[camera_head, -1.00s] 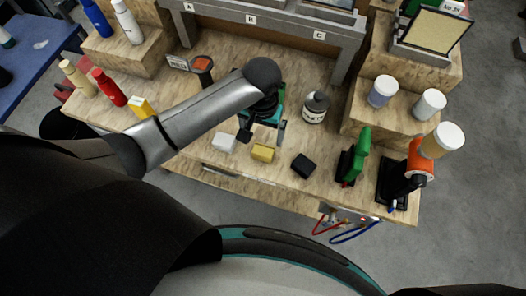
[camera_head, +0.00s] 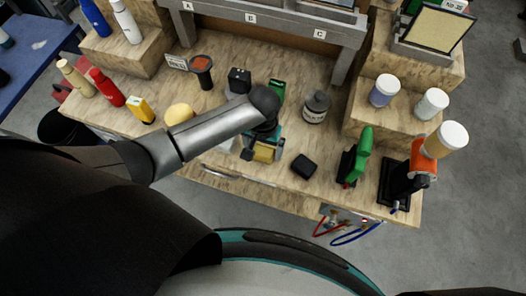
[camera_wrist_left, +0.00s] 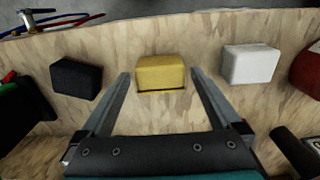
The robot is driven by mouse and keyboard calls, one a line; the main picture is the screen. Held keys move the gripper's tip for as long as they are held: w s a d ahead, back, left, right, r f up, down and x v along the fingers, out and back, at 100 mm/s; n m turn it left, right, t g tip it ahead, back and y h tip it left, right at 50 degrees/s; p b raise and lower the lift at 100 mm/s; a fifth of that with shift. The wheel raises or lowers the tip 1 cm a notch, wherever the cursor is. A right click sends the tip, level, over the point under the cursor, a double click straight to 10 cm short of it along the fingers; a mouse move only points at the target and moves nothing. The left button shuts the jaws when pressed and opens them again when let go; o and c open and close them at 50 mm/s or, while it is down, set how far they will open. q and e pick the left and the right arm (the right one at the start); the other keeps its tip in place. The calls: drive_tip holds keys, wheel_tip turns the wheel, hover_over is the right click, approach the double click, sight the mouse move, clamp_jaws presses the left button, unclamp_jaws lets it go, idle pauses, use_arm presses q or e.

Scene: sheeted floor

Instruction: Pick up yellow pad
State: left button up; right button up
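The yellow pad (camera_head: 264,152) lies on the wooden bench near its front edge, partly covered by my left gripper in the head view. In the left wrist view the yellow pad (camera_wrist_left: 161,70) sits between the two fingertips, with a visible gap on each side. My left gripper (camera_wrist_left: 161,76) is open and points down at the pad; it also shows in the head view (camera_head: 263,154). My right gripper is not in view.
A black pad (camera_wrist_left: 76,77) and a white pad (camera_wrist_left: 249,65) lie on either side of the yellow pad. A green tool (camera_head: 360,155) stands farther right. Red and blue hoses (camera_head: 345,232) hang at the front edge.

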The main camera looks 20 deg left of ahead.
sight(263, 150)
use_arm(q)
drive_tip(key=c, duration=1.3)
wheel_tip(263, 150, up, 20)
drive_tip(key=p, duration=0.3)
drive_tip(key=shift+p, duration=0.3)
drive_tip(key=shift+c, duration=0.2)
